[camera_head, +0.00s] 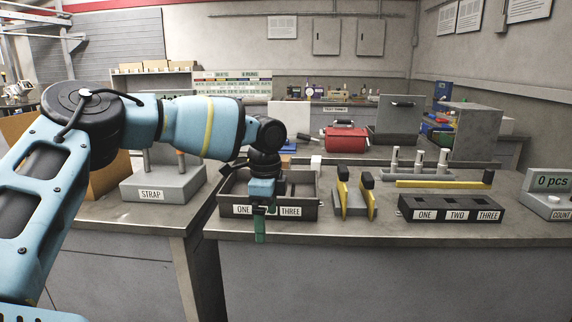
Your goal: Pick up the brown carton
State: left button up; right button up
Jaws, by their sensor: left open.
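A brown carton (109,178) stands on the left counter, mostly hidden behind my left arm. Only parts of its brown sides show, past the arm links. My left gripper (264,222) points down in front of the dark tray (305,209) labelled ONE and THREE, well to the right of the carton. Its green fingers look apart, with nothing seen between them. My right gripper is not in view.
A grey STRAP block (160,185) with posts stands right of the carton. Yellow-edged tools in a holder (352,212), a ONE TWO THREE block (450,209) and a counter display (550,183) line the front bench. A red toolbox (346,139) is behind. A gap separates the benches.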

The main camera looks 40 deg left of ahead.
aim_at(286, 159)
jog(key=i+j, duration=0.45)
jog(key=j, duration=0.15)
jog(key=i+j, duration=0.9)
jog(key=j, duration=0.25)
